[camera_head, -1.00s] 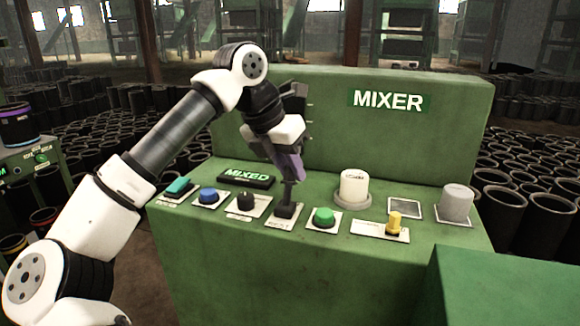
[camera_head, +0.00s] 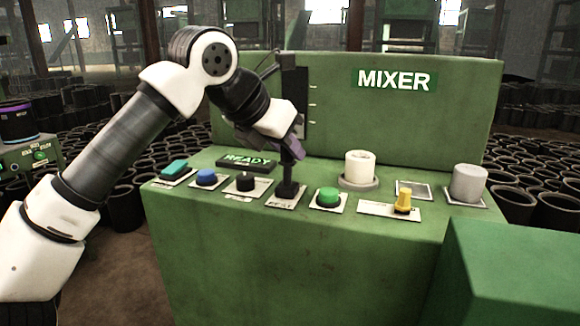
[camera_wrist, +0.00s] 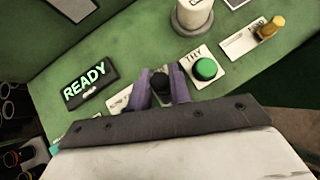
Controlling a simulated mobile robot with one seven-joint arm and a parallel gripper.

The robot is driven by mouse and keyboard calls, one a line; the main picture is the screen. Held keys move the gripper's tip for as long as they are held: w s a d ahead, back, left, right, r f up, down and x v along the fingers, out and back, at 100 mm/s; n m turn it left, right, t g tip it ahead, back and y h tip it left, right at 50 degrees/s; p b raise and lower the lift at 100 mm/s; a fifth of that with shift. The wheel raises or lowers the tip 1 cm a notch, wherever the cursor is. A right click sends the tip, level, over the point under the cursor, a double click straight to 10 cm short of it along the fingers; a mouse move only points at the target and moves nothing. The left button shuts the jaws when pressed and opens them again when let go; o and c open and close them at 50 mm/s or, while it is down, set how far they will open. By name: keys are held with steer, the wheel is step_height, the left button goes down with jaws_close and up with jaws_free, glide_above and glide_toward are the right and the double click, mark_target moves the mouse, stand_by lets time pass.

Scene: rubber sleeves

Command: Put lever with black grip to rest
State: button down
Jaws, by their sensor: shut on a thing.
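The lever with the black grip (camera_head: 287,188) stands on a white plate on the green mixer panel, between the black knob and the green button. It looks close to upright. My gripper (camera_head: 294,152) reaches it from above and behind, its purple fingers shut on the grip. In the wrist view, the round black grip (camera_wrist: 160,84) sits between the two purple fingertips (camera_wrist: 161,92). The fingers hide part of the lever. The small display (camera_head: 246,161) on the panel reads READY, and it also shows in the wrist view (camera_wrist: 85,82).
Left of the lever are a black knob (camera_head: 245,181), a blue button (camera_head: 206,177) and a teal switch (camera_head: 174,169). The MIXER back panel (camera_head: 450,120) rises behind.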

mark_target(290, 161)
steer(key=s+t+b, duration=0.1)
steer(key=b, duration=0.1)
steer(key=s+t+h+b, duration=0.1)
steer(key=b, duration=0.2)
steer(key=s+a+f+t+h+b, duration=0.1)
steer(key=t+b, duration=0.1)
steer(key=shift+f+m+b, duration=0.1)
steer(key=shift+m+b, duration=0.3)
steer(key=shift+s+a+t+b, duration=0.1)
steer(key=shift+s+t+b, duration=0.25)
steer(key=shift+t+b, duration=0.45)
steer(key=c, duration=1.3)
jaws_free()
steer(key=shift+s+a, duration=0.1)
steer(key=p+v, duration=0.1)
steer(key=v, duration=1.2)
steer(key=shift+s+a+r+p, duration=0.15)
steer(key=shift+a+r+p, duration=0.15)
steer(key=shift+a+p, duration=0.1)
